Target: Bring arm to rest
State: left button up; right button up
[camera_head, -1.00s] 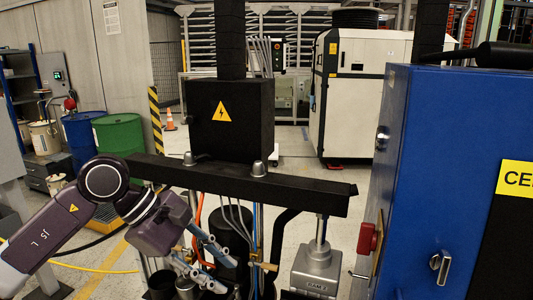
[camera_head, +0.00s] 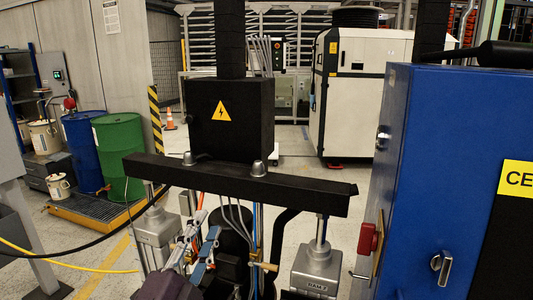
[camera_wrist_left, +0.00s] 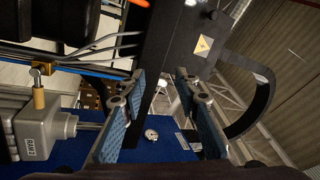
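My left gripper (camera_head: 199,247) is at the bottom of the head view, left of centre, below the black crossbar (camera_head: 240,183). Its blue-padded fingers point up, near a grey ram block (camera_head: 155,228) and the hoses. In the left wrist view the two fingers of this gripper (camera_wrist_left: 160,80) stand apart with nothing held between them. My right gripper is not in view.
A second grey ram block (camera_head: 316,268) stands right of the hoses. A blue cabinet (camera_head: 420,150) with a red switch (camera_head: 368,239) fills the right side. A black box (camera_head: 230,118) with a warning sign sits on the crossbar. Green (camera_head: 120,155) and blue drums (camera_head: 82,140) stand behind left.

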pick_arm(q)
jog(key=s+a+f+n+g+y, duration=0.2)
jog(key=s+a+f+n+g, duration=0.1)
jog(key=f, duration=0.5)
jog(key=s+a+f+n+g+y, duration=0.2)
jog(key=s+f+n+g, duration=0.15)
jog(key=f, duration=0.45)
jog(key=s+a+f+n+g+y, duration=0.2)
jog(key=a+f+n, duration=0.15)
jog(key=f, duration=0.45)
jog(key=s+f+n+g, duration=0.2)
jog(key=s+f+g, duration=0.15)
jog(key=s, duration=0.35)
jog(key=s+f+n+g+h, duration=0.1)
jog(key=s+f+g, duration=0.2)
jog(key=s+f, duration=0.35)
jog(key=s+f+n+g, duration=0.2)
jog(key=s+f+g, duration=0.1)
jog(key=s, duration=0.6)
jog(key=s+f+x, duration=0.1)
jog(key=s+x, duration=0.2)
jog(key=x, duration=0.9)
jog(key=s+x, duration=0.3)
jog(key=x, duration=0.9)
jog(key=s+a+f+m+g, duration=0.1)
jog(key=s+a+f, duration=0.1)
jog(key=s+f, duration=1.5)
jog(key=shift+s+a+f+g, duration=0.4)
jog(key=shift+f, duration=0.25)
